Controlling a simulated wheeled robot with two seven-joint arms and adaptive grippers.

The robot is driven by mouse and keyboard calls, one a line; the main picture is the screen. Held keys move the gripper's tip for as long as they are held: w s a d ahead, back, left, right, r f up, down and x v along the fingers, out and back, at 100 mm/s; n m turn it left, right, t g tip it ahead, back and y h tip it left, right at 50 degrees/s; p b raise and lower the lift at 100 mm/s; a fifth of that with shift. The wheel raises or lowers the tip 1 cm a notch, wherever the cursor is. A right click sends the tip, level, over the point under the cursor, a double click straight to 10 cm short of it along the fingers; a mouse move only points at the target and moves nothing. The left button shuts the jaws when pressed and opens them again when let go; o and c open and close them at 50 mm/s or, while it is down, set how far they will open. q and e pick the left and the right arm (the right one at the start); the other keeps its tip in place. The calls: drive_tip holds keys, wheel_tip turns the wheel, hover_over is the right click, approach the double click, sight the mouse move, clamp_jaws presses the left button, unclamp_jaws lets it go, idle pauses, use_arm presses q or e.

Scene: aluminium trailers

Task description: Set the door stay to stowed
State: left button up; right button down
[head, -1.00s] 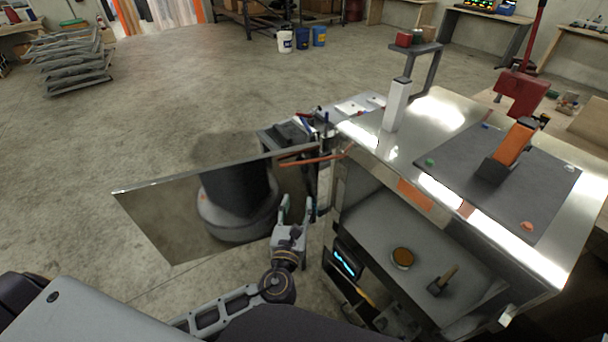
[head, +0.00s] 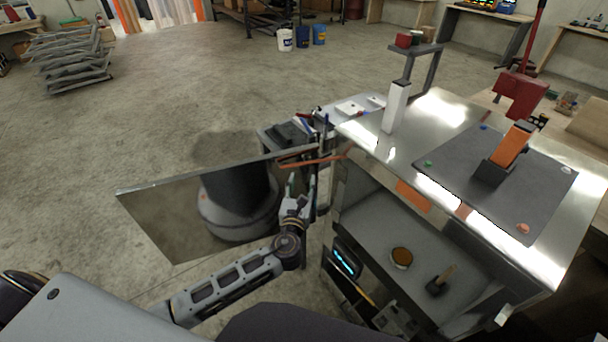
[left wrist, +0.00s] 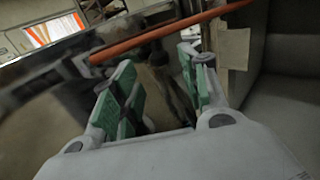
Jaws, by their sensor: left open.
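The door stay is an orange-red rod (head: 312,162) that runs between the open mirror-like door (head: 165,200) and the edge of the metal cabinet. It also crosses the upper part of the left wrist view (left wrist: 165,34). My left gripper (head: 303,183) is open, just below the rod near the door's hinge side. In the left wrist view its green-padded fingers (left wrist: 162,88) are apart, with the rod beyond and above them and nothing seen between the pads. Whether a finger touches the rod cannot be told. My right gripper is not in view.
The steel cabinet (head: 440,120) has a shelf with a round tin (head: 401,257) and a small wooden-handled tool (head: 440,281). A dark mat (head: 465,200) with an orange-topped block (head: 513,143) lies on top. Floor left of the door is clear.

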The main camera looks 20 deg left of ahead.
sight(304, 173)
use_arm(q)
drive_tip(key=shift+w+a, duration=0.2)
drive_tip(key=shift+w, duration=0.85)
drive_tip(key=shift+w+a, duration=0.15)
drive_tip(key=shift+w, duration=0.9)
clamp_jaws()
